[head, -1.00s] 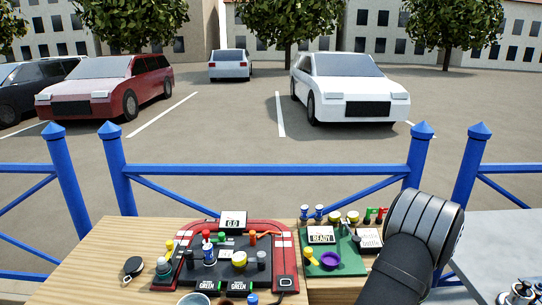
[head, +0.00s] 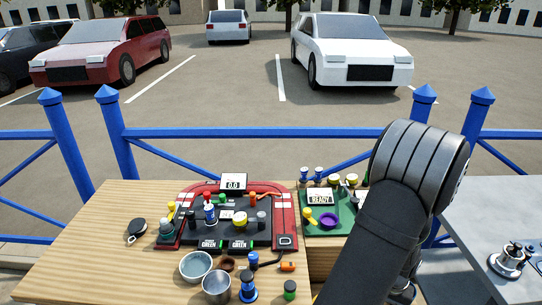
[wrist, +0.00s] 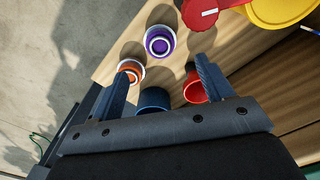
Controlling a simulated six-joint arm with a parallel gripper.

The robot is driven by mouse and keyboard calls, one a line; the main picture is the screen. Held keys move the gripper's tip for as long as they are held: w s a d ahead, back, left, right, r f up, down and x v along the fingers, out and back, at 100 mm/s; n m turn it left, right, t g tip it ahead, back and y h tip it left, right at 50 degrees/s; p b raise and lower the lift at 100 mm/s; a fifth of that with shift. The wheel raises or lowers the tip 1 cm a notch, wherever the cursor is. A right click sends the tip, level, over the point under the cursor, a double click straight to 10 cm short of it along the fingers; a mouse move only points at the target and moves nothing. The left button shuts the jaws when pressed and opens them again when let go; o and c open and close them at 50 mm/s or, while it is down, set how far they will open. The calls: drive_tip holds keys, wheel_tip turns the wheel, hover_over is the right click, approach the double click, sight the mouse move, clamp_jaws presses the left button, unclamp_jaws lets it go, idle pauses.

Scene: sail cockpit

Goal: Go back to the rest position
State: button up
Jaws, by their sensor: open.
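My gripper (wrist: 164,85) shows in the wrist view with its two dark blue fingers apart and nothing clearly between their tips. Below the fingers are a purple and white round piece (wrist: 159,41), an orange-red and white one (wrist: 131,70), a blue one (wrist: 153,101) and a red one (wrist: 195,88). They stand on wood, apart from one another; the fingers partly cover some. In the head view my arm rises at the right, and my gripper is hidden.
On the wooden table (head: 90,255) are a red-rimmed black board (head: 170,238), a green board (head: 300,228), a bowl (head: 196,266), a metal cup (head: 216,287) and several small pieces. A blue railing (head: 270,133) runs behind. A grey surface (head: 500,215) with metal fittings lies right. The table's left part is mostly bare.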

wheel_tip(320, 180, down, 10)
drive_tip(key=shift+f, duration=0.15)
drive_tip(key=r, duration=0.4)
drive_tip(key=shift+s+d+r, duration=0.1)
drive_tip(key=shift+s+r, duration=0.1)
drive_tip(key=shift+r, duration=0.15)
drive_tip(key=s+d+r, duration=0.3)
drive_tip(key=s+r, duration=0.4)
drive_tip(key=s, duration=0.4)
wheel_tip(320, 180, up, 24)
drive_tip(key=w, duration=0.2)
drive_tip(key=shift+w+a+f+n, duration=0.2)
drive_tip(key=shift+w+f+n, duration=0.05)
drive_tip(key=shift+n, duration=0.05)
